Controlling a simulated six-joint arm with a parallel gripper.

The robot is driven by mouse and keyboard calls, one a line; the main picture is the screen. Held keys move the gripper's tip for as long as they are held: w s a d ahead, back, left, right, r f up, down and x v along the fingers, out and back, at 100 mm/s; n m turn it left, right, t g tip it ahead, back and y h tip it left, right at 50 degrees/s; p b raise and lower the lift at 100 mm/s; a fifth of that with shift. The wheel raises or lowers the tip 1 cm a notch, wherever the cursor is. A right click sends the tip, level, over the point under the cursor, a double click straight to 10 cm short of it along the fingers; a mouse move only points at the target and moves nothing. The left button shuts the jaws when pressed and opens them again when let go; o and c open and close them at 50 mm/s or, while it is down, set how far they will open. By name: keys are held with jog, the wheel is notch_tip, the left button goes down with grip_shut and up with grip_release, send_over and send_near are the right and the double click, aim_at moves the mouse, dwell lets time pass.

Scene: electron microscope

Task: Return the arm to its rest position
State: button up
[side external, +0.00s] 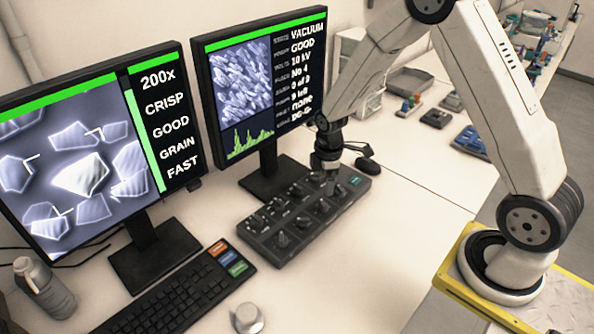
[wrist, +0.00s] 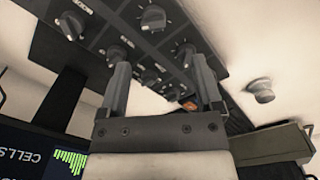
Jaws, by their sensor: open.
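My gripper (side external: 330,186) points down over the right part of the black knob panel (side external: 262,243). In the wrist view my gripper (wrist: 156,58) has its two fingers well apart, with nothing held between them. The panel (wrist: 215,65) fills the upper middle of that view, with several dark knobs. A knob (wrist: 118,52) shows at the left fingertip and another (wrist: 184,52) near the right one. I cannot tell whether the fingertips touch the panel. My arm arches from its base at the right over to the panel.
The desk between panel and base is clear.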

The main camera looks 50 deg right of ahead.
jog(key=s+a+r+m+t, duration=0.2)
jog(key=s+a+r+m, duration=0.4)
jog(key=s+r+m, duration=0.5)
jog(key=shift+s+a, duration=0.2)
jog(key=shift+s, duration=0.9)
